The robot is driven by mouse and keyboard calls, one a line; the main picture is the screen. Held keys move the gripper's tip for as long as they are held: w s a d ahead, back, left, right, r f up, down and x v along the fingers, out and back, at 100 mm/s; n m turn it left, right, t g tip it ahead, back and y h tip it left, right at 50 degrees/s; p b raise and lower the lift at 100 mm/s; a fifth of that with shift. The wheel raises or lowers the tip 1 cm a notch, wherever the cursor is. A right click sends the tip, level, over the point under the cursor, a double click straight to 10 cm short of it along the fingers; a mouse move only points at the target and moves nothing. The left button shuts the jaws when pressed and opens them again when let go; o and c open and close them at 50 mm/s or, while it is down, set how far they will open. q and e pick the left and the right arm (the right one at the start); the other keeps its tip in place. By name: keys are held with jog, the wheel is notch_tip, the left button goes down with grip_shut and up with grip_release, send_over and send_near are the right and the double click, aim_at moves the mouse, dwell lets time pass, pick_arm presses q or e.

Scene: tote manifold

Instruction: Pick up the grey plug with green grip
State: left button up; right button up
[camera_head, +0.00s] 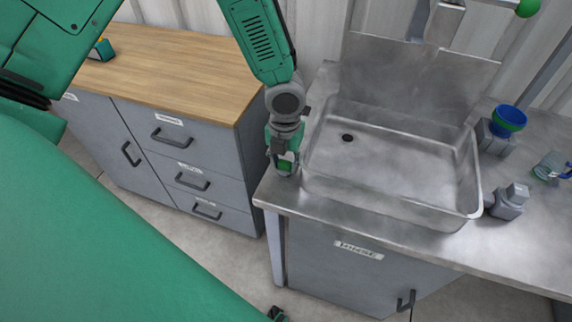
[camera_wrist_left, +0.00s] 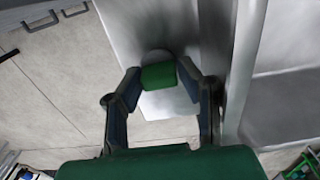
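The plug's green grip (camera_wrist_left: 159,77) sits between the two fingertips of my left gripper (camera_wrist_left: 160,72) in the left wrist view. Both fingertips lean inward and appear to press its sides. A rounded grey part (camera_wrist_left: 157,57) shows just behind the grip. In the head view my left gripper (camera_head: 286,158) points down at the left strip of the metal counter, beside the sink, and the green grip (camera_head: 288,164) shows at its tips. I cannot tell whether the plug touches the counter.
The metal sink (camera_head: 400,205) is just right of my left gripper. A blue and green funnel (camera_head: 509,119), a grey fitting (camera_head: 508,203) and a clear mug (camera_head: 548,167) stand farther right. A wood-topped cabinet (camera_head: 180,65) is at left, with a floor gap between.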

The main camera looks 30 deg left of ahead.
aim_at(285, 162)
pick_arm(q)
jog(key=shift+a, duration=0.2)
jog(key=c, duration=0.5)
jog(key=shift+c, duration=0.2)
jog(key=shift+d, duration=0.1)
jog(key=shift+w+r, duration=0.1)
jog(key=shift+r, duration=0.2)
notch_tip(285, 162, up, 9)
jog(key=shift+r+p, duration=0.2)
jog(key=shift+p, duration=0.15)
jog(key=shift+f, duration=0.1)
